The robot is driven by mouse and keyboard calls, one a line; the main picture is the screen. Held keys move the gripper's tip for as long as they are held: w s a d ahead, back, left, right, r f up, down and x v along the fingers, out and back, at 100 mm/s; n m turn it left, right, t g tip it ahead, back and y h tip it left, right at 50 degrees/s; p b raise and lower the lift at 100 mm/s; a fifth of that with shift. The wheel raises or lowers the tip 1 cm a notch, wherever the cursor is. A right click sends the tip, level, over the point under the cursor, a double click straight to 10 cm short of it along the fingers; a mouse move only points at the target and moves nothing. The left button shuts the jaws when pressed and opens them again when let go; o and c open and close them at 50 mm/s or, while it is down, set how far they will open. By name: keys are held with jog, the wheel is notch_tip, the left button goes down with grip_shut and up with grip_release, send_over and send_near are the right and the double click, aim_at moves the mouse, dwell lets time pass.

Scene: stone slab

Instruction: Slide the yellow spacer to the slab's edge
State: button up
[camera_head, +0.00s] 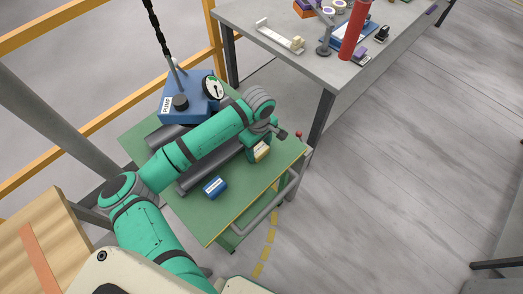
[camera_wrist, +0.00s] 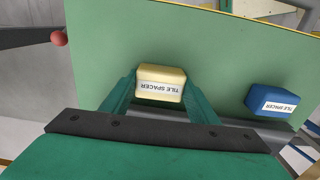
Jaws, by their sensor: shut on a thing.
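The yellow spacer (camera_wrist: 161,82) is a pale yellow block with a white "TILE SPACER" label. It sits on the green slab top (camera_wrist: 190,35) between the two fingers of my gripper (camera_wrist: 160,90) in the wrist view. The fingers are shut on its sides. In the head view the yellow spacer (camera_head: 262,151) shows just beside my gripper (camera_head: 258,148), near the right edge of the green top (camera_head: 235,205). Part of it is hidden by the gripper there.
A blue tile spacer (camera_head: 215,187) lies on the same top, apart from the gripper; it also shows in the wrist view (camera_wrist: 272,102). A blue pump (camera_head: 188,98) with a gauge stands at the back. A grey table (camera_head: 270,62) stands close behind on the right.

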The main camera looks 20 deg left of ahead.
aim_at(257, 148)
jog(key=shift+w+a, duration=0.1)
jog(key=shift+a, duration=0.3)
jog(key=o, duration=1.1)
jog(key=shift+o, duration=0.2)
jog(key=shift+w, duration=0.1)
jog(key=shift+r, duration=0.15)
notch_tip(257, 148, up, 11)
jog(key=shift+f, duration=0.2)
